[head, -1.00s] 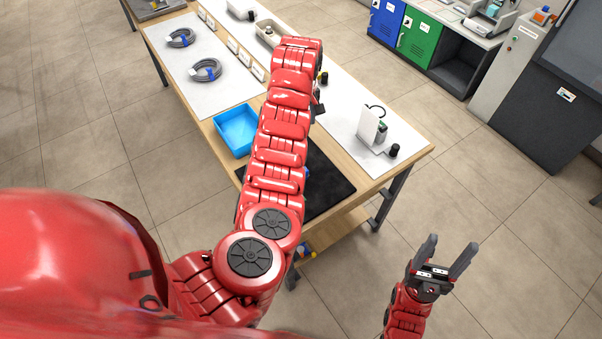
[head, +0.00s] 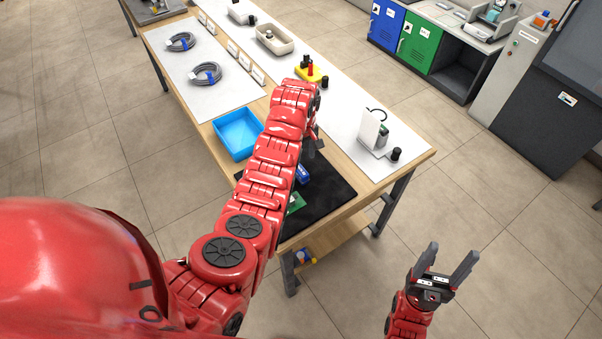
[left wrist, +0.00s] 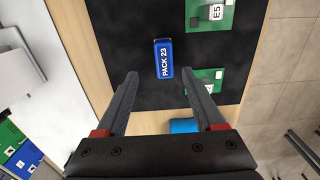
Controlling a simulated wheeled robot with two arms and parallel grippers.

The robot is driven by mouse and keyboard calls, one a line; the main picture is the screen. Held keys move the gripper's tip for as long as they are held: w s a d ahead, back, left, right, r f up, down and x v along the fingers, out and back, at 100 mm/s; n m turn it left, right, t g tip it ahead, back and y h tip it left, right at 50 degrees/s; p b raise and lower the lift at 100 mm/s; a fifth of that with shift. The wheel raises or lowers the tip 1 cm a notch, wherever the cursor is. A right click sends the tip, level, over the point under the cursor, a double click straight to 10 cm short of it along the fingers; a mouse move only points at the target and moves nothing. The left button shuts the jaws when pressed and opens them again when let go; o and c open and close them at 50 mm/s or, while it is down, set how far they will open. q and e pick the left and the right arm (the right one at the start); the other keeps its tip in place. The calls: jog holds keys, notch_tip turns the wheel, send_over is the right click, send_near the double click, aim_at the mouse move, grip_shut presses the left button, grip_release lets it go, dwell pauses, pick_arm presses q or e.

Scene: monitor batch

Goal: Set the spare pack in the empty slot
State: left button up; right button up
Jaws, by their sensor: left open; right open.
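Two green boards (left wrist: 205,78) lie beside the pack; one carries a white block marked E5. I cannot make out an empty slot. My right gripper (head: 446,264) is open and empty, clear of the table.
A blue tray (head: 236,152) stands left of the arm. A white stand (head: 371,130) with a black knob is at the table's right end. A yellow holder (head: 310,82), a beige bin (head: 274,50) and cable coils (head: 205,74) are farther along. Floor right of the table is free.

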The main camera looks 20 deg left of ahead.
aim_at(301, 170)
pick_arm(q)
jog(key=shift+s+f+p, duration=0.15)
jog(key=shift+f+p, duration=0.05)
jog(key=shift+p, duration=0.1)
jog(key=f+p, duration=0.2)
jog(key=f, duration=0.1)
jog(key=shift+s+a+f, duration=0.1)
jog(key=shift+s+a, duration=0.05)
jog(key=shift+a, duration=0.05)
jog(key=shift+f, duration=0.9)
grip_shut()
